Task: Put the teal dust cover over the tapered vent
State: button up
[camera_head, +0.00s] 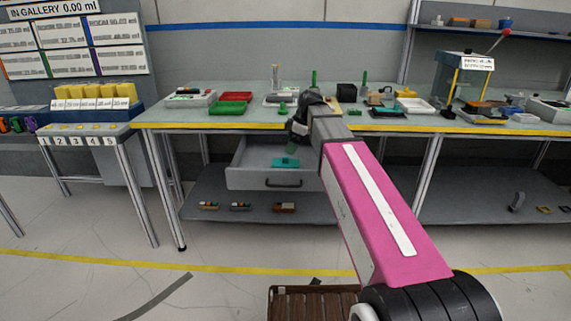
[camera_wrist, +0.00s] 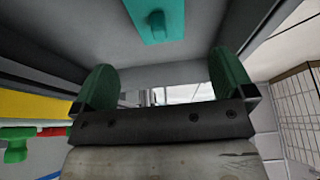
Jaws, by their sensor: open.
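The teal dust cover (camera_head: 286,162) lies on the floor of an open grey drawer under the workbench. In the wrist view the teal cover (camera_wrist: 155,20) shows at the top, a flat piece with a small raised grip. My gripper (camera_head: 292,149) is over the drawer, above the cover. Its two green fingers stand wide apart with nothing between them in the wrist view (camera_wrist: 165,78), and the cover is beyond them, apart from both. I cannot pick out the tapered vent with certainty among the small things on the bench; my arm hides part of the benchtop.
The open drawer (camera_head: 268,183) juts from the bench, its walls close around my gripper. On the benchtop (camera_head: 200,118) are a red tray (camera_head: 229,108), a green tray (camera_head: 236,96) and several small parts. A lower shelf (camera_head: 255,207) holds small blocks. A brown crate (camera_head: 300,306) stands in front.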

aim_at(283, 163)
jog(key=x, duration=0.9)
jog(key=shift+d+f, duration=0.15)
jog(key=shift+f, duration=0.3)
jog(key=c, duration=1)
